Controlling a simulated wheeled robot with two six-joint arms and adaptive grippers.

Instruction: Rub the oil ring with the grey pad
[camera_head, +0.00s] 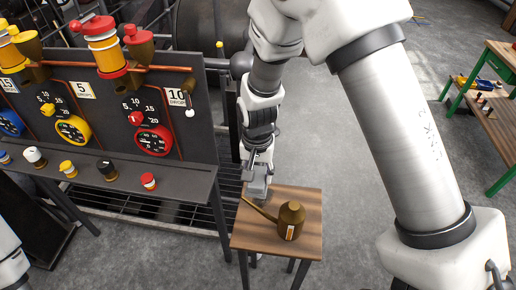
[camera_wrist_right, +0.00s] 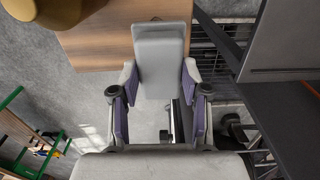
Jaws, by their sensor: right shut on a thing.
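My right gripper (camera_head: 258,186) is shut on the grey pad (camera_wrist_right: 160,50), a flat block held between its two fingers in the right wrist view. In the head view the grey pad (camera_head: 257,188) shows at the far left corner of the small wooden table (camera_head: 282,196). I cannot tell whether the pad touches the tabletop. I cannot make out the oil ring clearly; a small dark mark shows just past the pad's far edge in the wrist view. Only a piece of my left arm shows at the head view's lower left, and its gripper is out of view.
A brass oil can (camera_head: 290,220) stands on the small table, its spout pointing left towards the pad. The dark panel (camera_head: 190,140) with gauges and oilers stands left, with several knobs on its ledge (camera_head: 120,188). A green-legged bench (camera_head: 492,130) is far right.

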